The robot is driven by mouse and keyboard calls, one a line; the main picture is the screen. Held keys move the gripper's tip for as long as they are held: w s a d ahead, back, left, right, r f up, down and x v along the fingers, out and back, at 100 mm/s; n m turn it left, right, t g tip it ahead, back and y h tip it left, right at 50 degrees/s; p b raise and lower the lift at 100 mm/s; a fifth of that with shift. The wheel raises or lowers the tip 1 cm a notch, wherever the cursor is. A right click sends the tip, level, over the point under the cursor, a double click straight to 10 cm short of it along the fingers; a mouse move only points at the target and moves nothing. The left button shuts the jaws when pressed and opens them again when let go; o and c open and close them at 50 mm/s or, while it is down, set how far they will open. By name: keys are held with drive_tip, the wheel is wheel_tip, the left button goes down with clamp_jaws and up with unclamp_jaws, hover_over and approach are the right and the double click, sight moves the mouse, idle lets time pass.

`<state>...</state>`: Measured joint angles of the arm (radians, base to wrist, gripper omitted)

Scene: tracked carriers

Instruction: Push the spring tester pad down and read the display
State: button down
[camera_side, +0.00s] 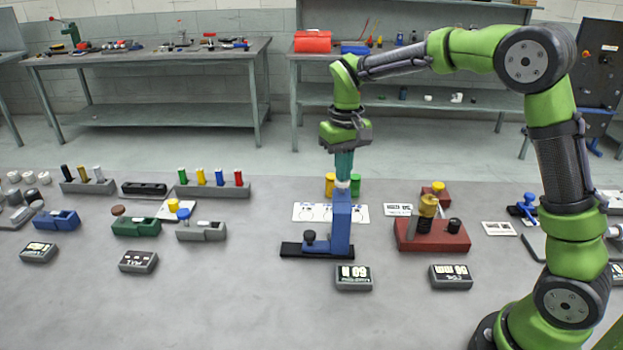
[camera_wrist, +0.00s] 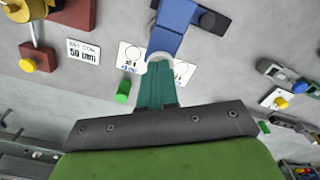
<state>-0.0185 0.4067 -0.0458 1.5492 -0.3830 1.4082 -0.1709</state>
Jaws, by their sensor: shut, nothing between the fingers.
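The spring tester is a blue upright block (camera_side: 341,222) on a black base, with a black knob beside it. Its white pad (camera_side: 342,186) sits on top, partly hidden by my fingertips. My gripper (camera_side: 343,177) points straight down with its teal fingers shut, their tips at the pad and seemingly touching it. In the wrist view, the shut fingers (camera_wrist: 160,64) end at the pale pad (camera_wrist: 160,57), with the blue block (camera_wrist: 178,22) beyond. A grey display box (camera_side: 353,278) in front of the tester shows upside-down characters, seemingly 60 N.
A red fixture with a brass cylinder (camera_side: 433,233) and its display (camera_side: 451,277) stand to the right. A yellow (camera_side: 330,185) and a green cylinder (camera_wrist: 123,92) stand behind the tester near a white card (camera_side: 310,212). Coloured pegs (camera_side: 213,190) are at left.

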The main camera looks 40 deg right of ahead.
drive_tip(key=shift+r, duration=2.1)
drive_tip(key=shift+w, duration=0.1)
drive_tip(key=shift+s+a+f, duration=0.15)
drive_tip(key=shift+s+f, duration=0.35)
drive_tip(key=shift+f, duration=0.25)
drive_tip(key=s+a+r+t, duration=0.1)
drive_tip(key=s+t, duration=0.1)
drive_tip(key=s, duration=0.4)
drive_tip(key=s+a+r+t+y, duration=0.1)
drive_tip(key=s+r+t, duration=0.1)
drive_tip(key=s, duration=0.5)
drive_tip(key=s+a+r+m+t+y, duration=0.1)
drive_tip(key=s+r+t, duration=0.1)
drive_tip(key=s, duration=0.5)
drive_tip(key=shift+a+t, duration=0.35)
drive_tip(key=shift+t, duration=0.25)
